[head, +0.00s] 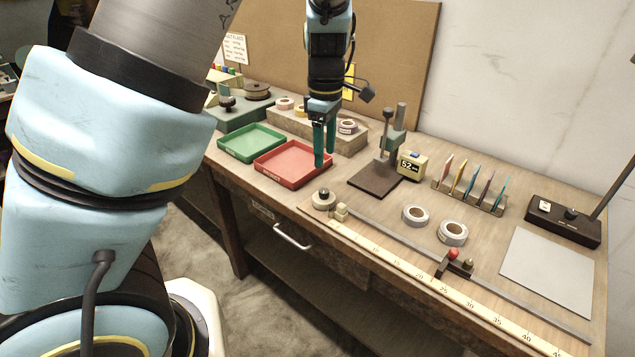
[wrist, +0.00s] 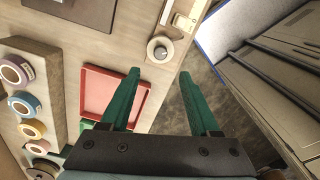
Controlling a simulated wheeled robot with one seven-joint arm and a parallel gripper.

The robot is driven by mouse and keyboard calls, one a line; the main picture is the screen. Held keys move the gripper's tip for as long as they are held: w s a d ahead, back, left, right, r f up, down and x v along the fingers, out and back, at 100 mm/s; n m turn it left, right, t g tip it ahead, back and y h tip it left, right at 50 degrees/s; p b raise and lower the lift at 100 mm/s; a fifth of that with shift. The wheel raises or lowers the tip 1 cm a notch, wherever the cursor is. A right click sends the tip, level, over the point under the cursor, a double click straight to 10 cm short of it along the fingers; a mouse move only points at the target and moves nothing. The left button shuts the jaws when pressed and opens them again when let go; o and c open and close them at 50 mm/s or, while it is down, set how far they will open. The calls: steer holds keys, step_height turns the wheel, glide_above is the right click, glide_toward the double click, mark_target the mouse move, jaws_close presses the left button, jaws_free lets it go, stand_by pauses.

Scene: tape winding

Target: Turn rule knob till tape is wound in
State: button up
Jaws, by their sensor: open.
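The rule knob (head: 323,195) is a dark cap on a pale round case near the table's front edge. It also shows in the wrist view (wrist: 160,49), just beyond my fingertips. The pale yellow tape (head: 400,264) lies drawn out along the front edge, running right from the case past a slider with a red knob (head: 453,254). My gripper (head: 324,160) has green fingers pointing down above the red tray, back from the knob. In the wrist view my gripper (wrist: 159,74) is open, with nothing between its fingers.
The red tray (head: 293,184) and green tray (head: 228,155) lie left of the knob. A stand with a dark base (head: 375,180) is behind it. Tape rolls (head: 416,215), a card rack (head: 470,197) and a grey sheet (head: 548,272) are to the right.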

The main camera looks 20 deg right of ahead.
mark_target(324, 190)
step_height(324, 190, down, 10)
steer(key=shift+f+p, duration=0.1)
steer(key=shift+p, duration=0.35)
steer(key=shift+c, duration=0.2)
jaws_close()
stand_by(0.3)
